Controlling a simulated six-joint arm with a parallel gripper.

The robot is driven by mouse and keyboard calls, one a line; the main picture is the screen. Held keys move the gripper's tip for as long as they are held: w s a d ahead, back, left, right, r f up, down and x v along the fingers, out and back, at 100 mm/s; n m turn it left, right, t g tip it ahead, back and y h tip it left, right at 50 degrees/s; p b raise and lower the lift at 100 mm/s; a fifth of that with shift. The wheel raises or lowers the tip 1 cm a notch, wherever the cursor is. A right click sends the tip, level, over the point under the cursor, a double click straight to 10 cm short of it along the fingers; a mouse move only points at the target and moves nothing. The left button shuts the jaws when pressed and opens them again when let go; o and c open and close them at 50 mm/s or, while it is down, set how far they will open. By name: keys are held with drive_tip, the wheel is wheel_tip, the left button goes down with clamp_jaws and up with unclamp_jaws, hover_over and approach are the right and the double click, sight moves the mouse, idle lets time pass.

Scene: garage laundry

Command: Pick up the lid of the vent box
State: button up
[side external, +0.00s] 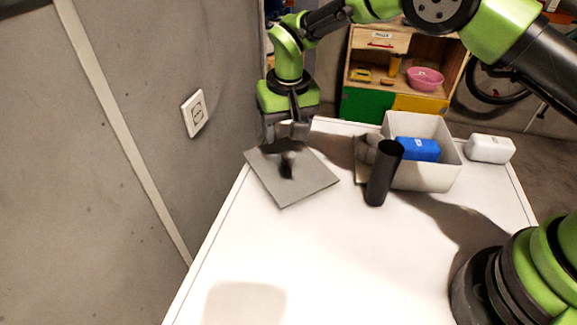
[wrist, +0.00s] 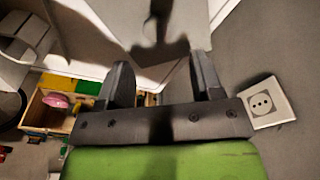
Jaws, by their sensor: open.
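A flat grey square plate with a small knob, which looks like the lid (side external: 312,186), lies on the white table near its far left edge. In the wrist view the lid (wrist: 108,18) fills the top middle, with a dark shape at its centre that is the knob or its shadow. My gripper (side external: 286,134) is above the lid's far side, pointing down, open and empty. In the wrist view the two fingers (wrist: 162,68) stand apart with nothing between them. I cannot tell whether a box is under the lid.
A black cylinder (side external: 383,175) stands right of the lid. Behind it is a pale bin (side external: 427,178) holding a blue object (side external: 417,149). A white object (side external: 490,149) sits at the far right. The wall with a socket (side external: 195,112) is close on the left. The front table is clear.

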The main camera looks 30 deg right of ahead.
sight(289, 154)
drive_tip(key=f, duration=0.7)
drive_tip(key=shift+d, duration=0.25)
drive_tip(key=c, duration=1)
